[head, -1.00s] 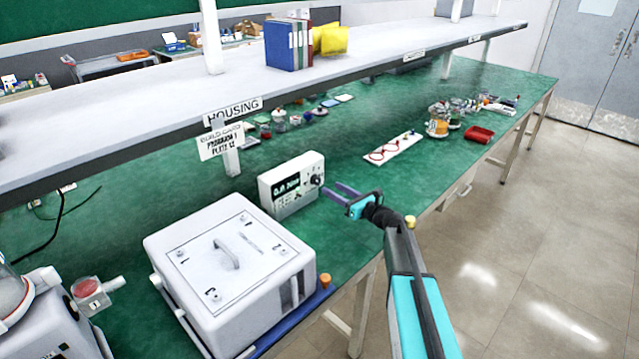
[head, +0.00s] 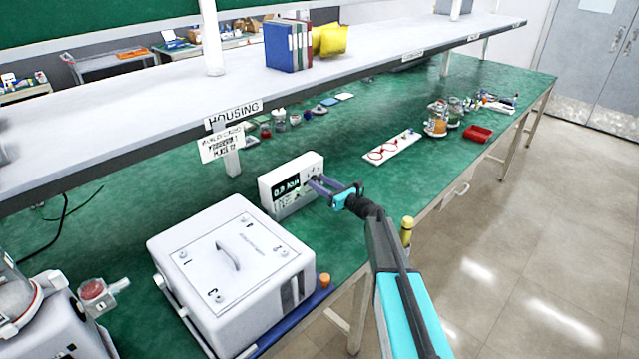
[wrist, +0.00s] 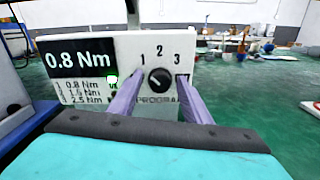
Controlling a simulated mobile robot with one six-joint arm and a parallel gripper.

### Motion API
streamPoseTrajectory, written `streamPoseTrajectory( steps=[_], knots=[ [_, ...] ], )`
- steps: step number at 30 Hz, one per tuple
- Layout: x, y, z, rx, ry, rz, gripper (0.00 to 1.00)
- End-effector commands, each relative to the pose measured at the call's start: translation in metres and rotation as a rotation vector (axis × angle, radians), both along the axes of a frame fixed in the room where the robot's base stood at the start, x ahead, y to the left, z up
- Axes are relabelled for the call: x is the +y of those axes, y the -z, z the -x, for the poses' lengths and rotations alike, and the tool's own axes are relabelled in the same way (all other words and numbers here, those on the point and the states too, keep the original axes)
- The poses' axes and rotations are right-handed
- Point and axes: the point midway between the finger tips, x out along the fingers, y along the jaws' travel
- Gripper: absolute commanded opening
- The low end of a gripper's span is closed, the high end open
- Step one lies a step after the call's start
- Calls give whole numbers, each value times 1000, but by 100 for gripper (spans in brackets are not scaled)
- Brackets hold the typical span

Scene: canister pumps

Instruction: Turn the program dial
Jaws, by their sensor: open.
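The program dial (wrist: 160,80) is a black round knob on the white face of a controller box (wrist: 95,43), below the numbers 1, 2 and 3. The box's dark display (wrist: 80,59) reads 0.8 Nm in the wrist view, with a short list of torque values under it. In the head view the box (head: 285,172) stands upright on the green bench. My gripper (wrist: 155,92) is open, its two purple fingers on either side of the dial. Whether they touch the dial is unclear. In the head view my gripper (head: 315,183) hides most of the dial.
A large white lidded case (head: 235,275) stands on a blue tray in front left of the box. A shelf (head: 120,110) runs above the back of the bench. A white board with red rings (head: 391,147) lies to the right. Bench between is clear.

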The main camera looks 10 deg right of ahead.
Motion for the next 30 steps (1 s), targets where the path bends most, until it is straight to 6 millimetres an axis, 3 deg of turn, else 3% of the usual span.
streamPoseTrajectory(
  steps=[7, 15, 30],
  knots=[
    [1, 0, 0, 0, -1, 0, 44],
    [1, 0, 0, 0, -2, 0, 3],
    [3, 2, 1, -33, -6, 44, 3]
  ],
)
